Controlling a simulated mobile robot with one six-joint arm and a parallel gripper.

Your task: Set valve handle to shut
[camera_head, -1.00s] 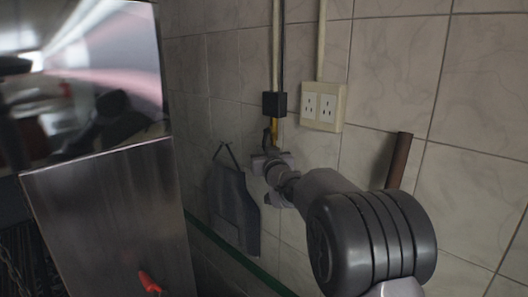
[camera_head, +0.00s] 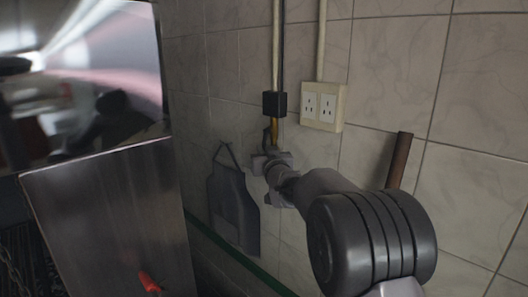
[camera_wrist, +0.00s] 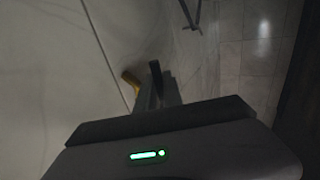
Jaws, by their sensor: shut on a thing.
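The brass-coloured pipe fitting (camera_head: 274,131) hangs below a black box on the wall. A dark lever (camera_head: 266,138), which looks like the valve handle, shows beside it, just above my gripper. My gripper (camera_head: 271,160) is at the lower end of the fitting, shut on the valve handle. My arm hides part of this area. In the wrist view, the dark handle (camera_wrist: 156,74) rises from between the fingers of my gripper (camera_wrist: 158,97), with the yellow fitting (camera_wrist: 131,80) to its left. The handle's exact angle is hard to tell.
A white double socket (camera_head: 322,106) is on the tiled wall right of the pipe. A grey apron (camera_head: 233,207) hangs left of my gripper. A steel cabinet (camera_head: 105,215) with a red part (camera_head: 149,282) stands at left. A brown bar (camera_head: 399,160) is at right.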

